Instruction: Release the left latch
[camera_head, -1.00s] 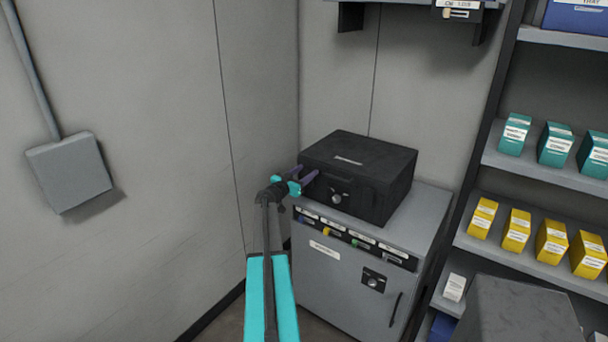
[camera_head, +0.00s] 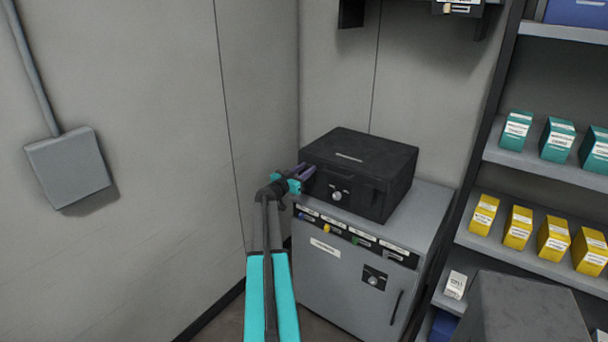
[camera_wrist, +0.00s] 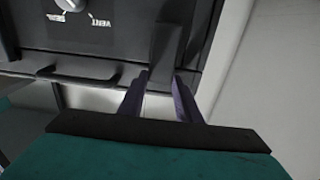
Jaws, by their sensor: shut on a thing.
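The black case (camera_head: 368,158) sits closed on the grey cabinet, with a round dial (camera_head: 337,195) on its front. My gripper (camera_head: 307,173) is at the left end of the case's front face. In the wrist view, which is turned upside down, the left latch (camera_wrist: 166,50) is a dark upright tab on the case front (camera_wrist: 115,45). My gripper's two purple fingers (camera_wrist: 160,80) stand on either side of its end and are shut on it. The fingers hide part of the latch. In the head view the latch is hidden behind my gripper.
The grey cabinet (camera_head: 325,270) has a row of labelled coloured controls along its top front. A wall stands close to the left of my arm. A shelf (camera_head: 545,165) with teal and yellow boxes stands at the right. A grey block (camera_head: 525,315) is at the lower right.

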